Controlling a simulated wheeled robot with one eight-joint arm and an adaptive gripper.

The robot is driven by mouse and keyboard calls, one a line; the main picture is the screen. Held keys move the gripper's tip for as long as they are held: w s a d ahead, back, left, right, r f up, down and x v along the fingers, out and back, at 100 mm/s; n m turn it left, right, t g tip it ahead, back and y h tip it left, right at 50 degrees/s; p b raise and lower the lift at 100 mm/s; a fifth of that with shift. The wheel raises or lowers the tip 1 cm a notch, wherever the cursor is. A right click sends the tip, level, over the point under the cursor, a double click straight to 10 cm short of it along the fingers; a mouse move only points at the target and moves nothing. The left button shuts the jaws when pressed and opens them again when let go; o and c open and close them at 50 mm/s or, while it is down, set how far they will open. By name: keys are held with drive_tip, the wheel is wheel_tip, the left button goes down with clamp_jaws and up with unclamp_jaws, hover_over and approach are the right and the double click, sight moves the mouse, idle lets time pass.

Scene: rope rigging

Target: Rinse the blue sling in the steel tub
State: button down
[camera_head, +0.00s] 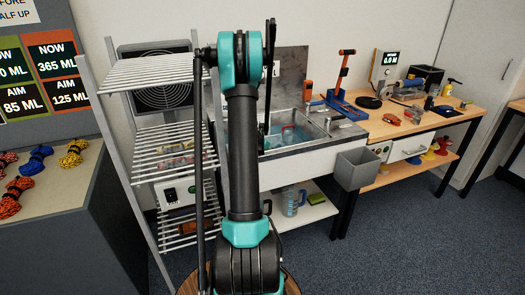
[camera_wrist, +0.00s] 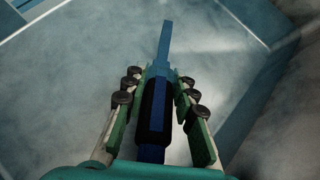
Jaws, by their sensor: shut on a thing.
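My gripper (camera_wrist: 160,82) is shut on the blue sling (camera_wrist: 165,45) in the wrist view. The green-padded fingers lie on both sides of the sling's black sleeve (camera_wrist: 155,108). A flat blue strap end sticks out beyond the fingertips. Behind it is a pale grey, mottled surface with blue-grey edges; I cannot tell whether the sling touches it or is wet. In the head view the steel tub (camera_head: 325,122) is set in the counter and holds bluish water (camera_head: 272,141). My arm covers the tub's left part, and my gripper and the sling cannot be made out there.
A wire shelf rack (camera_head: 170,135) stands close on the left of my arm. A grey bin (camera_head: 362,172) hangs at the counter's front right. A blue stand (camera_head: 340,104) with an orange-handled tool is at the tub's back right. A wooden bench (camera_head: 440,118) with tools stands at right.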

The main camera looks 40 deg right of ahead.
drive_tip(key=shift+s+d, duration=0.3)
drive_tip(key=shift+s, duration=0.4)
drive_tip(key=shift+s+d+r, duration=0.1)
drive_tip(key=shift+s+r, duration=0.05)
drive_tip(key=shift+r, duration=0.4)
drive_tip(key=shift+s+d+r, duration=0.1)
drive_tip(key=shift+s+r, duration=0.05)
drive_tip(key=shift+r, duration=0.4)
drive_tip(key=shift+w+a+r, duration=0.1)
drive_tip(key=shift+w+r, duration=0.1)
drive_tip(key=shift+r, duration=1.2)
drive_tip(key=shift+w+a+r, duration=0.1)
drive_tip(key=shift+w+r, duration=0.1)
drive_tip(key=shift+r, duration=1.15)
wheel_tip(320, 180, up, 12)
